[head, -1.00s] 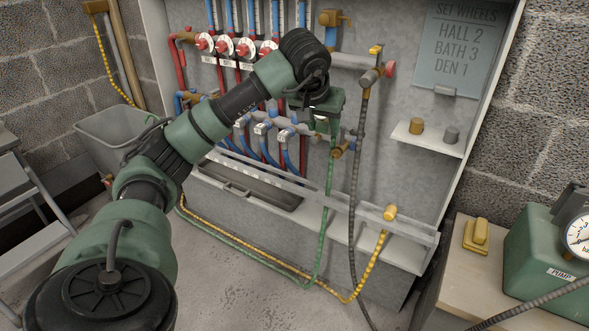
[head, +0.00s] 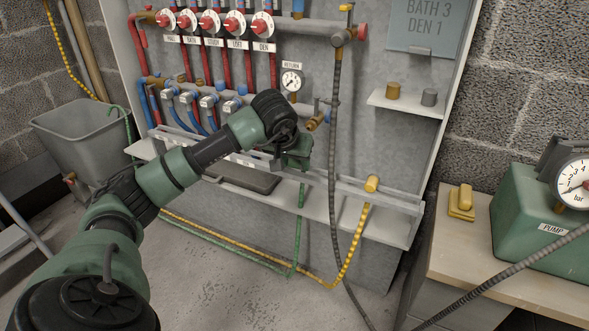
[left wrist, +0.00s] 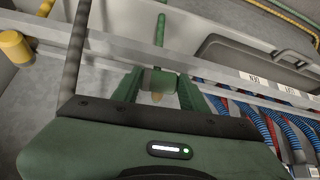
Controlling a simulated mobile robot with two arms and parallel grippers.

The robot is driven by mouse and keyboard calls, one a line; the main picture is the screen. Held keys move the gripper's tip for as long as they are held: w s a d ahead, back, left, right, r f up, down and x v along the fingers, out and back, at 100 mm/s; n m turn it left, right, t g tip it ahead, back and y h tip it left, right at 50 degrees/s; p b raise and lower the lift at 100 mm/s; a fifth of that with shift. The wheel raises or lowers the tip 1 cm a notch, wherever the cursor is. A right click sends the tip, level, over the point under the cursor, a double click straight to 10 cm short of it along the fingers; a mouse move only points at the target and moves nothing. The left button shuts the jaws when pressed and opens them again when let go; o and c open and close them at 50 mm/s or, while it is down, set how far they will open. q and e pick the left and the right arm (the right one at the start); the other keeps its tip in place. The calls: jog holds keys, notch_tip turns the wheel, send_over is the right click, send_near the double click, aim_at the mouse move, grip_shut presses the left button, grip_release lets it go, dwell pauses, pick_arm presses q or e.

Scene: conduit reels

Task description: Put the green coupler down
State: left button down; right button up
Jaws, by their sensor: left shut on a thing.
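My left gripper (head: 298,160) is just above the front ledge (head: 385,222) of the grey wall panel, close to its rail (head: 335,178). In the left wrist view its fingers (left wrist: 158,92) are shut on the green coupler (left wrist: 158,80). The coupler's green hose (left wrist: 161,28) runs away from it there. In the head view the gripper hides the coupler, and the green hose (head: 298,230) hangs over the ledge to the floor. I cannot tell whether the coupler touches the rail. My right gripper is not in view.
A yellow coupler (head: 372,184) stands at the rail to the right. A dark hose (head: 333,150) hangs close to the right of my gripper. A dark tray (head: 240,178) lies on the ledge to the left. The return gauge (head: 292,80) and a brass fitting (head: 315,122) are above.

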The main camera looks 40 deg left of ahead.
pick_arm(q)
jog(key=shift+f, duration=0.4)
jog(key=shift+r, duration=0.1)
jog(key=c, duration=0.8)
grip_release()
jog(key=shift+o, duration=0.2)
